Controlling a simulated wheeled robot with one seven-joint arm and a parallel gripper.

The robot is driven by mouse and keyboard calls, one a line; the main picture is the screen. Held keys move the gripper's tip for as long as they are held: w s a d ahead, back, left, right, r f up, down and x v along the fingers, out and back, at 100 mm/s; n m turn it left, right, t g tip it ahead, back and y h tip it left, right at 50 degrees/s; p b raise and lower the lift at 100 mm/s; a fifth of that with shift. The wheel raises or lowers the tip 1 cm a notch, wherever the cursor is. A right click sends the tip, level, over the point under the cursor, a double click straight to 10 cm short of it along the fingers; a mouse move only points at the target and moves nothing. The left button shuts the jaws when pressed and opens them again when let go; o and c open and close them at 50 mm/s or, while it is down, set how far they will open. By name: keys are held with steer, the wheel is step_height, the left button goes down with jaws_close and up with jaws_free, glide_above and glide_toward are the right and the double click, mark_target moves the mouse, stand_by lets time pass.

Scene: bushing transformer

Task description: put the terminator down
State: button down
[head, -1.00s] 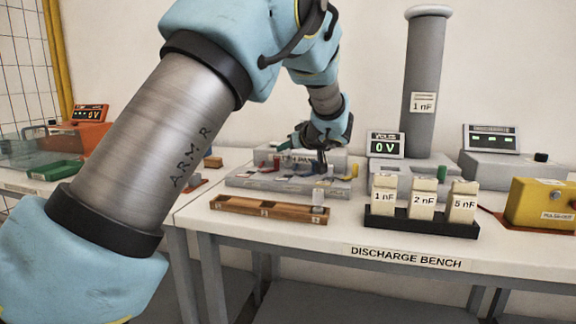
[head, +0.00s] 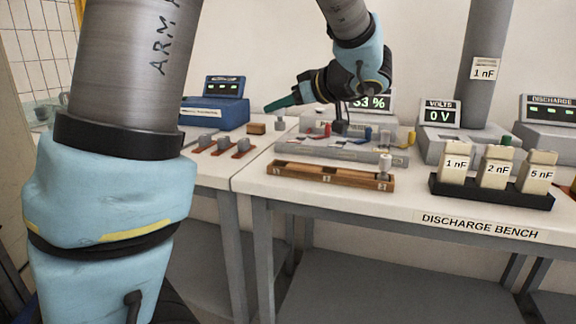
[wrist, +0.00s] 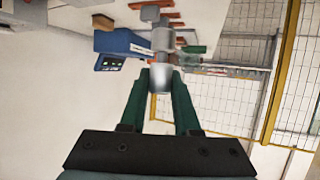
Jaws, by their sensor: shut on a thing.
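My gripper (wrist: 161,85) is shut on the terminator (wrist: 162,78), a small grey cylinder with a shiny metal end, in the wrist view. In the head view my green gripper fingers (head: 280,102) point left above the back of the benches, near the gap between them. A small grey piece just below the fingers (head: 279,123) appears to be the terminator, hanging roughly upright. The fingers partly hide its top. I cannot tell its exact height above the surface.
The left bench holds several grey pieces on orange bases (head: 223,145), a wooden block (head: 256,128) and a blue meter (head: 215,108). A wooden rack (head: 320,174) with one piece in its right slot stands on the discharge bench, before a grey fixture (head: 335,150).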

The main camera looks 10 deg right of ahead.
step_height(320, 180, down, 9)
steer(key=shift+s+f+p, duration=0.1)
steer(key=shift+p, duration=0.6)
steer(key=shift+f, duration=0.25)
steer(key=shift+f+b, duration=0.15)
steer(key=shift+b, duration=0.2)
steer(key=c, duration=0.6)
jaws_free()
steer(key=shift+c, duration=0.2)
steer(key=shift+r+p, duration=0.3)
steer(key=shift+p, duration=0.15)
steer(key=b+v, duration=0.3)
steer(key=v, duration=0.9)
steer(key=shift+f, duration=0.15)
